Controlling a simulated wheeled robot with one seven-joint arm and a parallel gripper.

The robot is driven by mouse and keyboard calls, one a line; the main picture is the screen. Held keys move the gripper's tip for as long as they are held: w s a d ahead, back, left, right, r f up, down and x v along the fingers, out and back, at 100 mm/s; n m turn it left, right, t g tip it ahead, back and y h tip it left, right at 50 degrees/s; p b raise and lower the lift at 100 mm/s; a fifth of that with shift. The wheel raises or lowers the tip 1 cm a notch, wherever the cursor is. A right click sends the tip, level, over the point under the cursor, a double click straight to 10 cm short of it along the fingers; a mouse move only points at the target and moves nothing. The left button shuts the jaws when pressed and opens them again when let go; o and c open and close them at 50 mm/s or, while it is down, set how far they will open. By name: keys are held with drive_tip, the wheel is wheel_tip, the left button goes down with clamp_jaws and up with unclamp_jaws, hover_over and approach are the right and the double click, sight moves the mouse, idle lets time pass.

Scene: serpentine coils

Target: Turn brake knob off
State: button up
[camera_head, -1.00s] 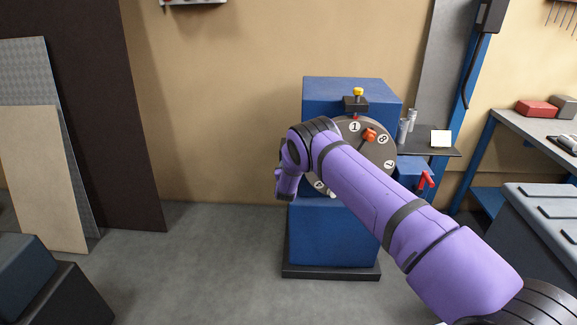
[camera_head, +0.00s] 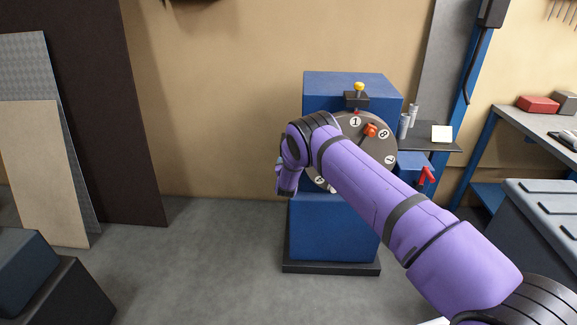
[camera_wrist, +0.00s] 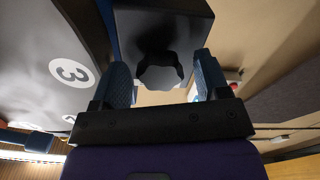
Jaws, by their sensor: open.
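In the wrist view a dark, lobed knob (camera_wrist: 160,73) on a black box (camera_wrist: 165,28) sits between the two fingers of my gripper (camera_wrist: 161,64). I take it to be the brake knob. The fingers are open, one on each side of it. I cannot tell whether they touch it.
A red lever (camera_head: 427,175) and a small shelf (camera_head: 440,147) with metal cylinders are on the machine's right. A workbench (camera_head: 540,125) is further right. Panels lean on the left wall.

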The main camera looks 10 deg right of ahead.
drive_tip(key=v, duration=1)
drive_tip(key=shift+s, duration=0.3)
wheel_tip(320, 180, up, 22)
drive_tip(key=d+m+g+y, duration=0.1)
drive_tip(key=g+y, duration=0.2)
drive_tip(key=s+d+r+g+y, duration=0.1)
drive_tip(key=s+r, duration=0.5)
drive_tip(key=r, duration=0.3)
drive_tip(key=s+d+r+g+y, duration=0.1)
drive_tip(key=s+d+r+g, duration=0.1)
drive_tip(key=s+r, duration=0.5)
drive_tip(key=s+d+r+n+g+y, duration=0.15)
drive_tip(key=s+r, duration=0.35)
drive_tip(key=s, duration=0.5)
drive_tip(key=s+d+r+m+g, duration=0.1)
drive_tip(key=s+d+r, duration=0.1)
drive_tip(key=s+r, duration=0.5)
drive_tip(key=s+d+f+g, duration=0.1)
drive_tip(key=s+g, duration=0.1)
drive_tip(key=s, duration=1.1)
drive_tip(key=s+d+f+g+h, duration=0.1)
drive_tip(key=s+d+f, duration=0.1)
drive_tip(key=s, duration=1.2)
drive_tip(key=shift+g, duration=0.35)
